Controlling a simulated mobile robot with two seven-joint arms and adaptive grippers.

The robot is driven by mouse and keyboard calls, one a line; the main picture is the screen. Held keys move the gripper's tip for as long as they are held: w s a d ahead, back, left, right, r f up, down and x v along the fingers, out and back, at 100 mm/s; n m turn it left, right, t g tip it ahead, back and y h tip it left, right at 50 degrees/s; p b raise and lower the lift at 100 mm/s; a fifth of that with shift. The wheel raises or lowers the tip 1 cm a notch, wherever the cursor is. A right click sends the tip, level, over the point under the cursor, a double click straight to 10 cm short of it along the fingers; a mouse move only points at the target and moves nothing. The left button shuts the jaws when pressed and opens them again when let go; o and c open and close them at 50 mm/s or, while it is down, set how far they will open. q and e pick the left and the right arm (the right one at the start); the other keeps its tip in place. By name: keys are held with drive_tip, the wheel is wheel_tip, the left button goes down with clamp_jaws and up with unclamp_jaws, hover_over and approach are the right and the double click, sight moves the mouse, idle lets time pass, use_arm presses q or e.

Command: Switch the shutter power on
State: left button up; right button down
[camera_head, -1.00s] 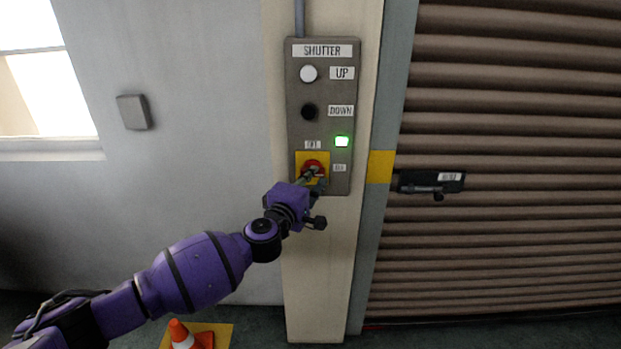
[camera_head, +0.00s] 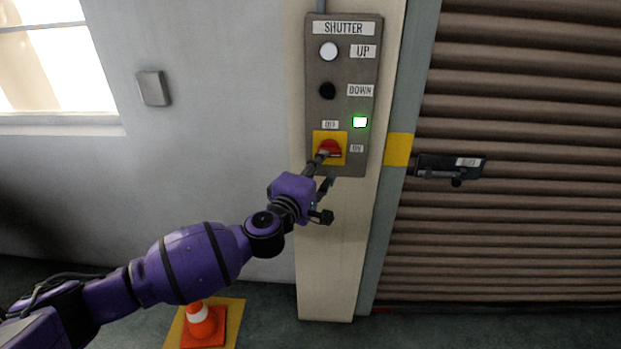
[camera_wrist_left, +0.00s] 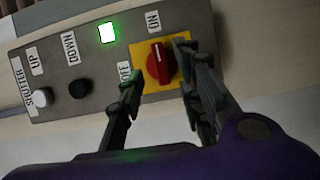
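The grey shutter control panel (camera_head: 312,95) is on the pillar, with a white UP button (camera_head: 328,51), a black DOWN button (camera_head: 327,90) and a lit green lamp (camera_head: 360,122). Its red rotary switch (camera_head: 330,149) sits on a yellow plate. The left wrist view also shows the red switch (camera_wrist_left: 161,64), its white mark pointing towards the ON label (camera_wrist_left: 153,20). My left gripper (camera_head: 325,168) is open at the switch. In the left wrist view its fingers (camera_wrist_left: 158,62) are spread on either side of the knob, seemingly without gripping it. My right gripper is out of view.
The brown roller shutter (camera_head: 530,230) with a dark latch (camera_head: 445,168) is right of the pillar. A small grey box (camera_head: 153,88) is on the wall, beside a window. An orange cone (camera_head: 203,325) stands on the floor below my left arm.

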use_arm(q)
drive_tip(key=v, duration=0.7)
